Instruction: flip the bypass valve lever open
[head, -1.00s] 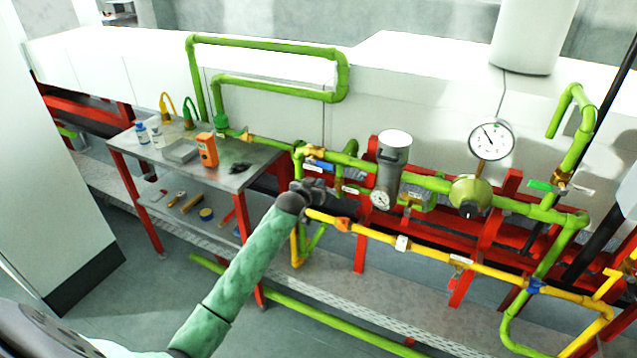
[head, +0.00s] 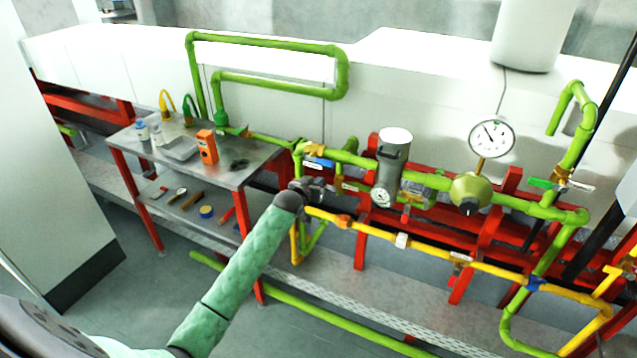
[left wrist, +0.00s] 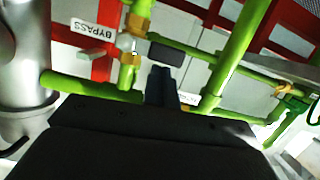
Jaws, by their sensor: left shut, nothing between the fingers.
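My left gripper (head: 316,189) is shut and empty, in front of the green and yellow pipework in the head view. Its dark fingers (left wrist: 162,82) also show in the left wrist view, close to the green pipes. A white BYPASS tag (left wrist: 92,30) hangs left of a valve with brass fittings (left wrist: 132,45) on a green pipe. The fingers are to the right of and below this valve in that view. I cannot make out the bypass lever's position, nor whether the fingers touch it. My right gripper is not in view.
A grey cylindrical filter (head: 391,172) and a pressure gauge (head: 491,138) stand along the green line. A metal table (head: 215,175) with small items is at left. A yellow pipe (head: 374,231) runs below the green line. Red frames (head: 488,235) stand behind the pipes.

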